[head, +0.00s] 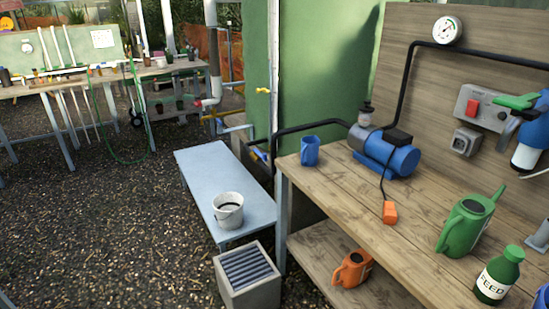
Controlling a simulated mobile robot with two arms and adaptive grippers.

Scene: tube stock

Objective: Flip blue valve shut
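A small blue valve handle (258,155) shows on the pipework beside the left end of the wooden bench, just above the far right corner of the low grey table. It is small and partly crowded by pipes, so I cannot tell whether it lies along or across its pipe. A black hose (310,125) runs from this pipework to the blue pump (385,150) on the bench. Neither of my grippers is in view.
Yellow handles (262,91) sit on nearby pipes. The low grey table (200,170) holds a white bucket (228,212); a grated box (247,275) stands in front. The wooden bench (335,200) carries a blue cup (310,151) and green watering can (468,225). Gravel at left is open.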

